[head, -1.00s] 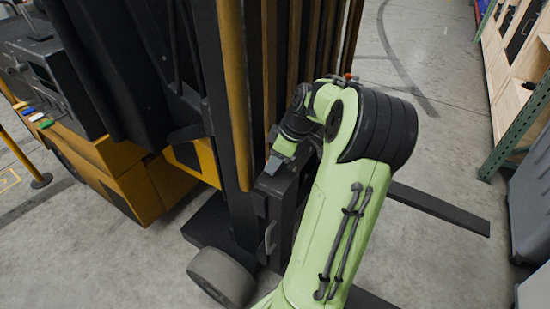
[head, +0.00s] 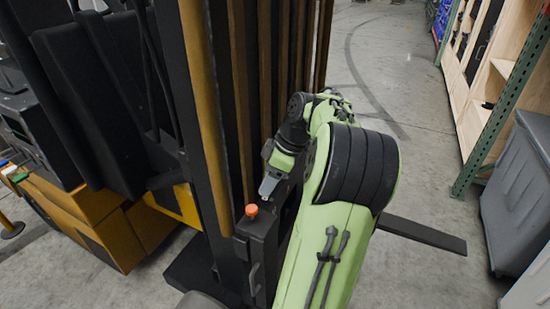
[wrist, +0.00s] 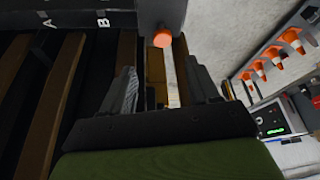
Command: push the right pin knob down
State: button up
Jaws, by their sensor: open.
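An orange pin knob (head: 252,210) stands upright on the near top corner of the forklift's dark carriage (head: 262,236). My gripper (head: 266,192) is open and empty, just above and to the right of this knob in the head view, apart from it. In the wrist view an orange knob (wrist: 162,38) shows on a dark block, beyond the gap between the open fingers (wrist: 164,82). I cannot tell whether it is the same knob. My arm hides the far end of the carriage in the head view.
The forklift mast (head: 262,75) rises close behind my gripper. A dark fork (head: 425,235) extends right, low over the floor. Grey bins (head: 520,185) and a shelf rack (head: 490,110) stand at the right. The aisle floor between is clear.

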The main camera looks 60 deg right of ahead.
jog(key=p+v, duration=0.1)
jog(key=v, duration=0.3)
jog(key=shift+r, duration=0.2)
